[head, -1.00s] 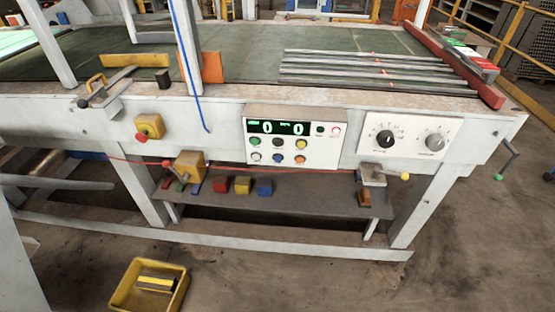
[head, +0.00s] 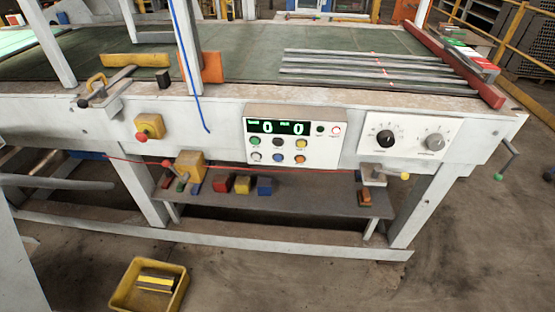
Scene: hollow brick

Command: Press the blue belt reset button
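The blue button (head: 278,157) sits in the middle of the lower button row on a white control panel (head: 318,154) on the front of the conveyor frame. Beside it are a white button (head: 256,156) on the left and an orange button (head: 300,159) on the right. Above are green (head: 255,141), black (head: 277,142) and yellow (head: 301,143) buttons. The panel's dark display (head: 278,127) shows two green zeros. Nothing covers the blue button. Neither of my grippers is in view.
A second panel with two knobs (head: 411,139) is to the right. A red button on a yellow box (head: 150,127) is to the left. Below is a shelf with coloured blocks (head: 243,185). A yellow bin (head: 150,286) stands on the floor. A blue cord (head: 190,70) hangs left of the panel.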

